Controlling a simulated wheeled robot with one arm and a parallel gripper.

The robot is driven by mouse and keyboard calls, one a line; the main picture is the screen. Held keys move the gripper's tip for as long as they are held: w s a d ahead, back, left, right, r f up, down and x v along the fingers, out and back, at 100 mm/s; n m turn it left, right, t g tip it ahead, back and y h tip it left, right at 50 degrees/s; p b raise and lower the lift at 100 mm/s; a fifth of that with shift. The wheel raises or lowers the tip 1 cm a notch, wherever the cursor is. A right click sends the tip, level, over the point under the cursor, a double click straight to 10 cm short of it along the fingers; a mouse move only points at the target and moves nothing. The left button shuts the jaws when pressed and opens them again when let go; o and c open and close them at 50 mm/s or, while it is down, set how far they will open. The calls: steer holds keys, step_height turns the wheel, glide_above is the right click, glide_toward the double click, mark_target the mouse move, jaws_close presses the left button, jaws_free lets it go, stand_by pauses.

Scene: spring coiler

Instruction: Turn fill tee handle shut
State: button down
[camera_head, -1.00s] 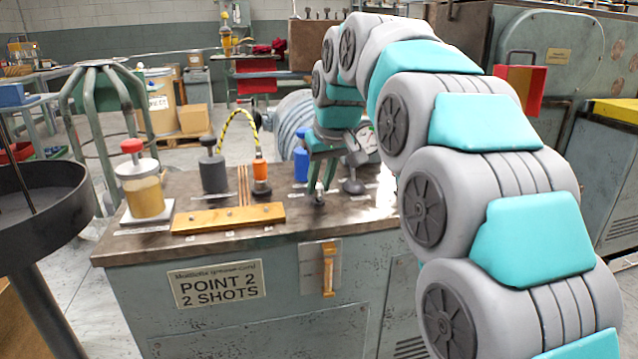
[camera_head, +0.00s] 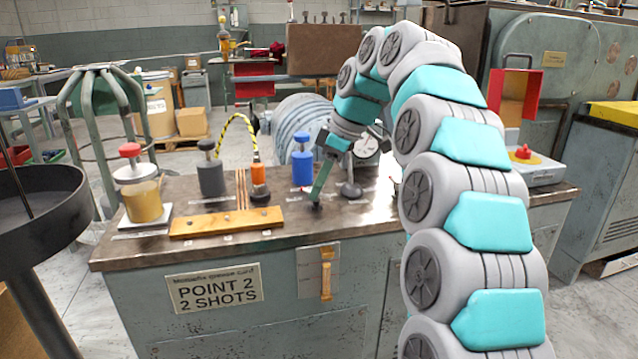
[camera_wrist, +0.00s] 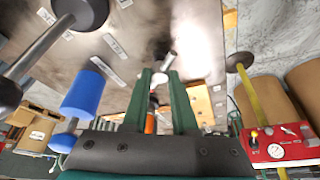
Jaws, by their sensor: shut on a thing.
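My gripper (camera_head: 318,200) reaches down to the bench top, its green fingers tilted. In the wrist view the fingers (camera_wrist: 160,76) are closed on a small metal fitting with a short bar, which I take to be the fill tee handle (camera_wrist: 168,62). A dark round part shows beyond it. In the head view the handle is mostly hidden by the fingers, so its exact angle cannot be told there. A white dial gauge (camera_head: 366,145) stands just right of the gripper.
A blue-capped pump (camera_head: 302,160) is close left of the gripper; it also shows in the wrist view (camera_wrist: 82,96). An orange bottle (camera_head: 259,180), grey canister (camera_head: 211,172) and red-topped jar (camera_head: 140,190) stand further left. A red button (camera_head: 523,153) sits at right.

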steer(key=shift+n, duration=0.6)
steer(key=shift+g, duration=0.3)
steer(key=c, duration=0.7)
jaws_free()
